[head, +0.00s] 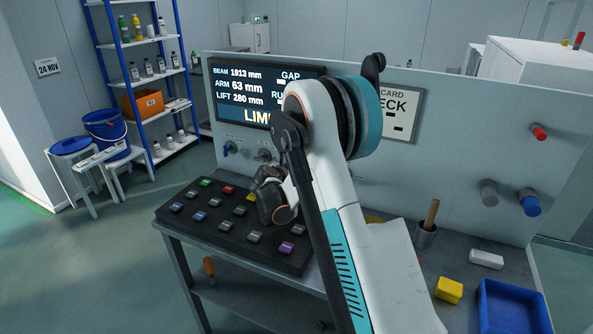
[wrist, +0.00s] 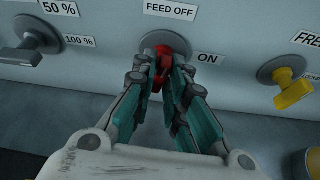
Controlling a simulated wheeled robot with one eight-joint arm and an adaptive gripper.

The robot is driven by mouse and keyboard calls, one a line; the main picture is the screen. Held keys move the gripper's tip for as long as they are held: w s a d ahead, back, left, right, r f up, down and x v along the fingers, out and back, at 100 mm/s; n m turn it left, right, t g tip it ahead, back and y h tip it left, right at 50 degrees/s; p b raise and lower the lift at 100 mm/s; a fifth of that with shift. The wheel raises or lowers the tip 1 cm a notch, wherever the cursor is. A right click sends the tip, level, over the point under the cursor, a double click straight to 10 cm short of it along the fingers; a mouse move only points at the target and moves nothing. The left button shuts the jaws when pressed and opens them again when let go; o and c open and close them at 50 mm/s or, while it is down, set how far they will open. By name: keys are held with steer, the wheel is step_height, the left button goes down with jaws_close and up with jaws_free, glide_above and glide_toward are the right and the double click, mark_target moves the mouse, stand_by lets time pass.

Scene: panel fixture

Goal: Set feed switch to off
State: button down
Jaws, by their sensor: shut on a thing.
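The feed switch (wrist: 163,51) is a red knob on a round grey base in the wrist view, with a "FEED OFF" label (wrist: 171,10) above and an "ON" label (wrist: 207,58) to its right. My gripper (wrist: 165,68) is shut on the red knob, with a teal-padded finger on each side. The fingers cover much of the knob. Its handle seems to stand roughly upright, but its exact angle is hard to tell. In the head view my arm hides the switch.
A grey knob (wrist: 38,41) is left of the switch and a yellow knob (wrist: 295,92) is right. In the head view, a black button board (head: 215,240) lies on the bench below the panel display (head: 235,111). A blue tray (head: 512,306) is at right.

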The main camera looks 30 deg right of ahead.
steer(key=shift+n+g, duration=0.3)
steer(key=shift+n, duration=0.1)
stand_by(0.3)
steer(key=c, duration=1.7)
jaws_free()
steer(key=shift+v, duration=6)
steer(key=shift+a+f, duration=0.1)
steer(key=shift+f, duration=0.05)
